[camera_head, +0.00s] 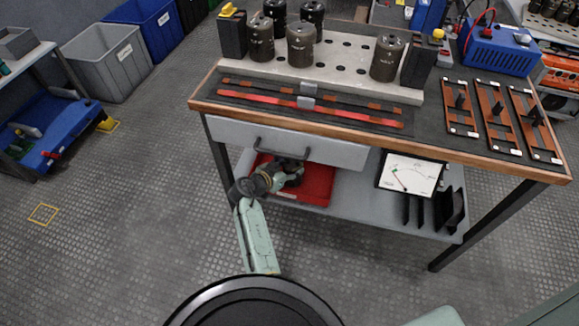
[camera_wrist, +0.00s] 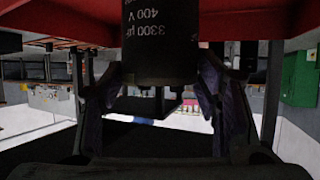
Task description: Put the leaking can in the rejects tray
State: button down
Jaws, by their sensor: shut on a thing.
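A dark can (camera_wrist: 160,40) marked 3300 µF 400 V, its lettering upside down in the wrist view, sits between the fingers of my gripper (camera_wrist: 165,105). My gripper is shut on it. In the head view my gripper (camera_head: 290,172) is under the bench drawer, over the red tray (camera_head: 316,186) on the lower shelf. The red tray's edge (camera_wrist: 60,27) also shows beside the can in the wrist view. I cannot tell whether the can touches the tray floor, and no leak shows on its visible side.
The drawer (camera_head: 330,150) and bench top are close above my arm. Several other cans, including a front one (camera_head: 301,45), stand on the pale holed plate (camera_head: 345,62). A clipboard (camera_head: 411,174) and black upright dividers (camera_head: 425,210) are right of the tray.

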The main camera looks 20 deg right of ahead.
dwell(0.4)
jog(key=c, duration=0.8)
grip_release()
jog(key=shift+c, duration=0.2)
jog(key=o, duration=0.4)
jog(key=shift+c, duration=0.2)
jog(key=shift+f, duration=0.15)
jog(key=v, duration=1.2)
jog(key=shift+a, duration=0.15)
